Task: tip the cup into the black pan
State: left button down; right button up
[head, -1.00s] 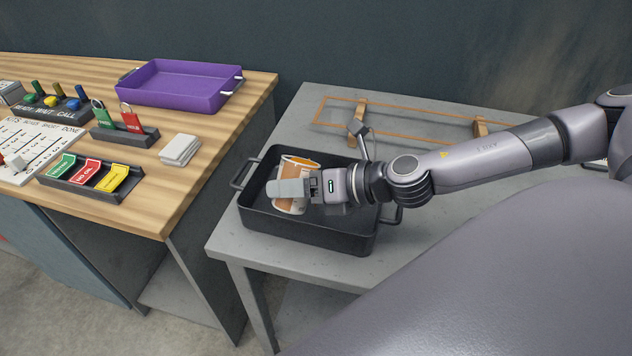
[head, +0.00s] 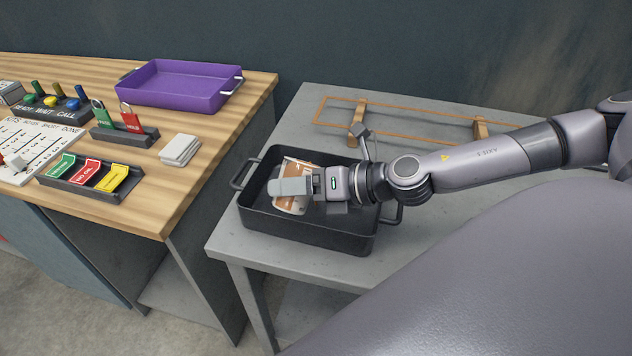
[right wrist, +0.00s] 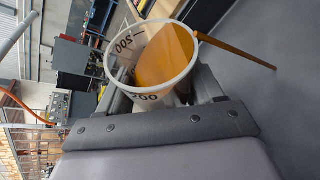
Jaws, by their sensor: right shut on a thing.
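A white measuring cup (head: 292,205) with dark markings is held tilted over the black pan (head: 310,234). My right gripper (head: 291,187) is shut on the cup, and its finger hides the cup's middle in the head view. In the right wrist view the cup (right wrist: 119,60) holds amber-brown liquid (right wrist: 166,56), which lies against one side. A thin amber stream (right wrist: 238,51) runs out over the rim. Where the stream lands is hidden in the head view. My left gripper is not in view.
The pan stands on a grey table (head: 232,232). An orange frame with wooden blocks (head: 480,130) lies behind it. On the wooden bench at left are a purple tray (head: 180,84), padlocks, a dark tag holder (head: 92,178) and white pads (head: 180,149).

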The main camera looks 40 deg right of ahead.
jog(key=shift+f, duration=0.1)
dwell(0.4)
jog(key=shift+r+m+y, duration=0.4)
jog(key=shift+m+y, duration=0.2)
jog(key=shift+m, duration=0.2)
dwell(0.6)
jog(key=shift+f+m+g+y, duration=0.3)
jog(key=shift+f+m+y, duration=0.1)
jog(key=shift+m, duration=0.2)
dwell(0.9)
jog(key=shift+d+f+m+y+b, duration=0.2)
jog(key=shift+f+m+y+b, duration=0.3)
jog(key=shift+b, duration=1.55)
jog(key=shift+w+d+r+m+y+b, duration=0.35)
jog(key=shift+d+r+m+b, duration=0.35)
jog(key=shift+b, duration=0.45)
jog(key=shift+w+f+m+y+b, duration=0.2)
jog(key=shift+f+m+b, duration=0.3)
jog(key=shift+b, duration=0.4)
dwell(0.5)
